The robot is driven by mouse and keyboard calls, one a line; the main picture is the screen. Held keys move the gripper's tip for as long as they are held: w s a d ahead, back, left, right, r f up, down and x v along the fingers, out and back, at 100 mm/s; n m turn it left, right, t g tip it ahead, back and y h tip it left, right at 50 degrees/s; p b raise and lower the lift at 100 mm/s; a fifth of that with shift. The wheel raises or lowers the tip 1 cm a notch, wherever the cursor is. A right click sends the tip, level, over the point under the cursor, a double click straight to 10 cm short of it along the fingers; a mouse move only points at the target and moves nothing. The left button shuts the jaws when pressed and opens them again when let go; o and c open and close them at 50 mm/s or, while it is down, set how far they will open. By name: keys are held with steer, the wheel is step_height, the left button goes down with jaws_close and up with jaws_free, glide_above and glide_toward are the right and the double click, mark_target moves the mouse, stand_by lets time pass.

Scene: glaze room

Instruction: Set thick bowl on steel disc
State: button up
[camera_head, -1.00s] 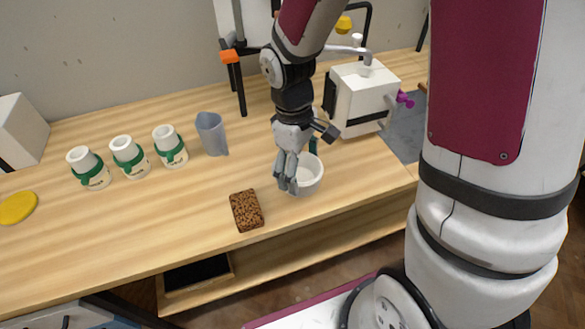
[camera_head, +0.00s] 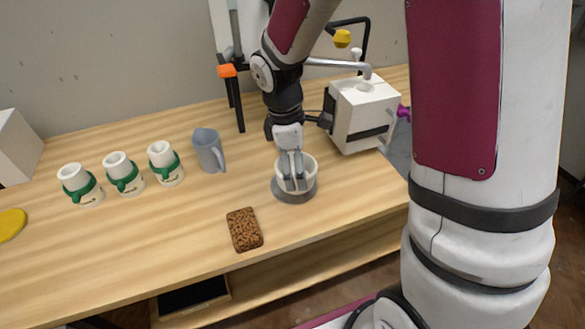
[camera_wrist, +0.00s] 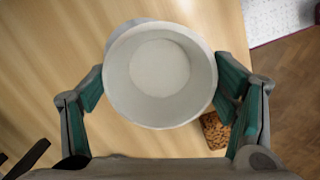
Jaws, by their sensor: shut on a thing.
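The thick white bowl (camera_head: 311,171) is upright between the fingers of my gripper (camera_head: 294,185), which is shut on it. The wrist view looks down into the empty bowl (camera_wrist: 160,68), with a green-padded finger on either side of its wall. The grey steel disc (camera_head: 293,197) shows as a dark rim directly below the bowl in the head view. In the wrist view the bowl hides nearly all of the disc. The bowl is over the disc; I cannot tell whether its base touches it.
A brown speckled block (camera_head: 244,230) lies in front of the disc, near the table's front edge. A grey-blue jug (camera_head: 207,151) and several white cups with green bands (camera_head: 123,173) stand to the left. A white box-shaped machine (camera_head: 362,115) stands behind right.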

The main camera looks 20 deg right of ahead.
mark_target(294, 170)
steer(key=shift+w+d+f, duration=0.1)
steer(key=shift+w+f, duration=0.1)
steer(key=shift+w, duration=0.9)
steer(key=shift+f, duration=1.6)
steer(key=shift+f+b, duration=0.2)
steer(key=shift+b, duration=0.1)
steer(key=o, duration=1.4)
steer(key=r, duration=0.4)
steer(key=a+r+p, duration=0.1)
steer(key=r, duration=0.7)
steer(key=shift+w+a+r, duration=0.25)
steer(key=shift+w+a, duration=0.05)
